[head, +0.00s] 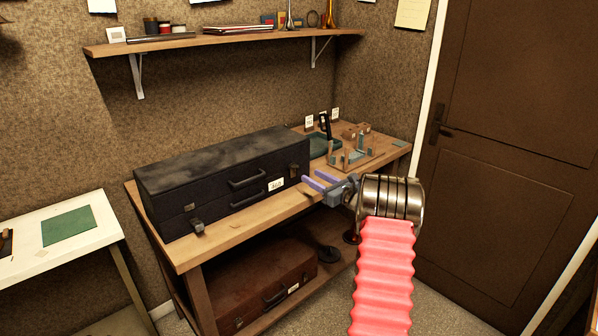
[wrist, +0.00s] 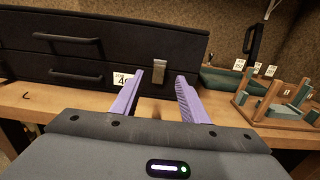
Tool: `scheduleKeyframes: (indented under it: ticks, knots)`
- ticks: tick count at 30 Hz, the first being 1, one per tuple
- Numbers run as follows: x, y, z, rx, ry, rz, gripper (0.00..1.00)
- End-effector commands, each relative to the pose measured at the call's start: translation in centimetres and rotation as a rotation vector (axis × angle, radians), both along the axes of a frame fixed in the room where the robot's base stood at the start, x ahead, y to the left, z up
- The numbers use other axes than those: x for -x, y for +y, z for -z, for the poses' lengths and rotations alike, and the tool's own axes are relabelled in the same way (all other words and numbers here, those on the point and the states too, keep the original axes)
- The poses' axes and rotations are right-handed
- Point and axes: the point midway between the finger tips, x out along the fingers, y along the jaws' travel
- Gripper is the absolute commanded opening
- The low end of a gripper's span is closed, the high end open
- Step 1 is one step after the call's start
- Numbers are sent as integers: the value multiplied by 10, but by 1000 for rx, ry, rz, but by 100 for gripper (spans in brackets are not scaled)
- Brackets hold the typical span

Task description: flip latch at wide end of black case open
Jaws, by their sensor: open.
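The long black case (head: 225,185) lies shut on the wooden bench, its front facing me. A metal latch (head: 197,225) near the left end of its front hangs below a small plate on the lid. A second latch (head: 292,170) near the right end sits at the seam; it also shows in the wrist view (wrist: 187,69). I cannot tell for certain which end is wider. My gripper (head: 313,181) has purple fingers, open and empty, in front of the case's right end. In the wrist view the fingertips (wrist: 160,75) point at the case front, near the right latch, apparently not touching it.
A white tag (head: 277,184) is on the case front, beside two handles. A wooden jig (head: 355,153) and a green tray (head: 318,146) stand right of the case. A brown case (head: 262,288) lies on the lower shelf. A wall shelf (head: 225,40) hangs above.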

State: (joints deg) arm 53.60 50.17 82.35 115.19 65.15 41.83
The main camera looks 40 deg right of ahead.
Motion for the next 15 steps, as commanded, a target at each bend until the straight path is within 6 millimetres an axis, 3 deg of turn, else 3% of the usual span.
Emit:
scheduleKeyframes:
  ticks: [15]
  knots:
    - [-72, 2, 1, 0, 1, 0, 41]
